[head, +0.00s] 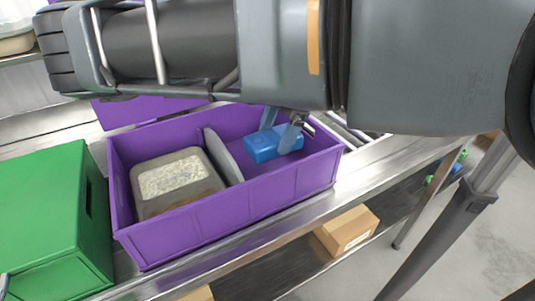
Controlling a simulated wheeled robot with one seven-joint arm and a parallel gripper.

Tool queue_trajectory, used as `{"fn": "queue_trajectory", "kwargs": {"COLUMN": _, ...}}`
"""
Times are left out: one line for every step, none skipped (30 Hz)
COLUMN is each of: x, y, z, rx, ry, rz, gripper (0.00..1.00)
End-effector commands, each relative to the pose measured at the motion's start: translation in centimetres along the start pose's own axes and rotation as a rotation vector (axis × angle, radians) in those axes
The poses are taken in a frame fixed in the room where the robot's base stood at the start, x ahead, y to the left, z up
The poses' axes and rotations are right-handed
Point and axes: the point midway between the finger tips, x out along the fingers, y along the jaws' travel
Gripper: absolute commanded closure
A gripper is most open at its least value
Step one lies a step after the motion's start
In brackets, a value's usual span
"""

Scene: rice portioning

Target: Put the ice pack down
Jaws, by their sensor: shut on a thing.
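The ice pack (261,147) is a small blue block inside the purple crate (235,208), in its right part. My gripper (281,138) reaches down into the crate and is shut on the ice pack. I cannot tell whether the ice pack touches the crate floor. My arm covers the top of the view and hides part of the crate's far side.
In the crate's left part sits a clear container (177,180) with pale rice-like contents. A grey lid or divider (222,156) leans beside it. A green crate (55,215) stands at the left on the metal table (380,160). A cardboard box (347,229) lies on the lower shelf.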

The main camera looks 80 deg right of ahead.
Motion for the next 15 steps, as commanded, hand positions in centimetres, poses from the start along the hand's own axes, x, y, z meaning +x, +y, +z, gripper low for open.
{"fn": "queue_trajectory", "kwargs": {"x": 0.7, "y": -0.1, "z": 0.3, "rx": 0.000, "ry": -0.001, "rz": -0.004, "gripper": 0.64}}
{"fn": "queue_trajectory", "kwargs": {"x": 1.1, "y": -0.1, "z": 0.5, "rx": 0.000, "ry": -0.001, "rz": -0.003, "gripper": 0.64}}
{"fn": "queue_trajectory", "kwargs": {"x": 1.7, "y": -0.1, "z": 0.7, "rx": 0.000, "ry": -0.001, "rz": -0.002, "gripper": 0.64}}
{"fn": "queue_trajectory", "kwargs": {"x": 2.0, "y": -0.1, "z": 0.8, "rx": -0.001, "ry": -0.001, "rz": -0.003, "gripper": 0.64}}
{"fn": "queue_trajectory", "kwargs": {"x": 2.2, "y": 0.0, "z": 0.9, "rx": -0.002, "ry": -0.001, "rz": -0.001, "gripper": 0.64}}
{"fn": "queue_trajectory", "kwargs": {"x": 2.5, "y": 0.0, "z": 1.1, "rx": -0.003, "ry": -0.001, "rz": 0.000, "gripper": 0.64}}
{"fn": "queue_trajectory", "kwargs": {"x": 2.7, "y": 0.0, "z": 1.1, "rx": -0.002, "ry": -0.002, "rz": -0.001, "gripper": 0.64}}
{"fn": "queue_trajectory", "kwargs": {"x": 2.9, "y": 0.0, "z": 1.2, "rx": -0.002, "ry": -0.002, "rz": -0.001, "gripper": 0.64}}
{"fn": "queue_trajectory", "kwargs": {"x": 3.4, "y": 0.0, "z": 1.4, "rx": -0.001, "ry": -0.001, "rz": -0.002, "gripper": 0.64}}
{"fn": "queue_trajectory", "kwargs": {"x": 3.7, "y": -0.1, "z": 1.6, "rx": -0.001, "ry": -0.001, "rz": -0.002, "gripper": 0.64}}
{"fn": "queue_trajectory", "kwargs": {"x": 4.1, "y": -0.1, "z": 1.7, "rx": -0.001, "ry": -0.001, "rz": -0.002, "gripper": 0.64}}
{"fn": "queue_trajectory", "kwargs": {"x": 4.6, "y": 0.0, "z": 1.9, "rx": -0.002, "ry": -0.001, "rz": -0.002, "gripper": 0.64}}
{"fn": "queue_trajectory", "kwargs": {"x": 5.0, "y": 0.0, "z": 2.1, "rx": -0.001, "ry": 0.000, "rz": -0.003, "gripper": 0.64}}
{"fn": "queue_trajectory", "kwargs": {"x": 5.3, "y": 0.0, "z": 2.2, "rx": -0.001, "ry": 0.000, "rz": -0.002, "gripper": 0.64}}
{"fn": "queue_trajectory", "kwargs": {"x": 5.7, "y": 0.0, "z": 2.4, "rx": -0.002, "ry": -0.001, "rz": -0.001, "gripper": 0.64}}
